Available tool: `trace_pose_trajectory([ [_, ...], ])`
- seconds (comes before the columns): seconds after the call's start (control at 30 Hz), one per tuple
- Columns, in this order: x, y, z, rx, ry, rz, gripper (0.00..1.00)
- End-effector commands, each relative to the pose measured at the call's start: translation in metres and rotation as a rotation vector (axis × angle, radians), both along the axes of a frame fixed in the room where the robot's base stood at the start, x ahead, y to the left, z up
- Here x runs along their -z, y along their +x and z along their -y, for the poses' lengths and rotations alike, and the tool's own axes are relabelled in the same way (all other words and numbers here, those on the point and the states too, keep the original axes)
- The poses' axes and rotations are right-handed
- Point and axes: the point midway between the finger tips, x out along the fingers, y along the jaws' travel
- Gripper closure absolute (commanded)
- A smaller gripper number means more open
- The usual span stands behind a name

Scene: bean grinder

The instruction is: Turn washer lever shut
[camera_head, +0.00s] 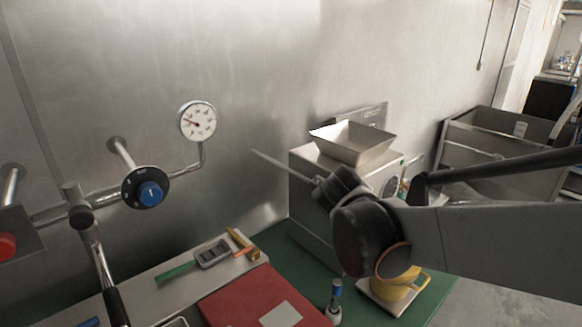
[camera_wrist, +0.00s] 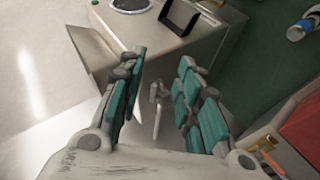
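In the wrist view, a small metal lever (camera_wrist: 157,108) hangs at the side of the box-shaped grinder (camera_wrist: 165,42). It shows in the gap between the two teal-padded fingers of my gripper (camera_wrist: 160,72), with space on both sides. The fingers are apart and hold nothing. In the head view, the grinder (camera_head: 312,200) stands against the metal wall with a flared hopper (camera_head: 352,145) on top.
A yellow cup (camera_head: 398,288) stands in front of the grinder. A blue-capped bottle (camera_head: 335,300) and a red board (camera_head: 255,300) are on the counter. A gauge (camera_head: 197,121) and blue-knobbed valve (camera_head: 150,192) are on the wall. A metal sink (camera_head: 490,140) is right.

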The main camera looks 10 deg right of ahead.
Motion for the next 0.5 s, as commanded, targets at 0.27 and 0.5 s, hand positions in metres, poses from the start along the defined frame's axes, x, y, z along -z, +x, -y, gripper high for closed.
trace_pose_trajectory([
  [0.27, -0.033, 0.079, -0.021, -0.101, -0.290, 0.031, 0.69],
  [0.5, 0.007, 0.078, -0.080, -0.106, -0.452, 0.088, 0.69],
])
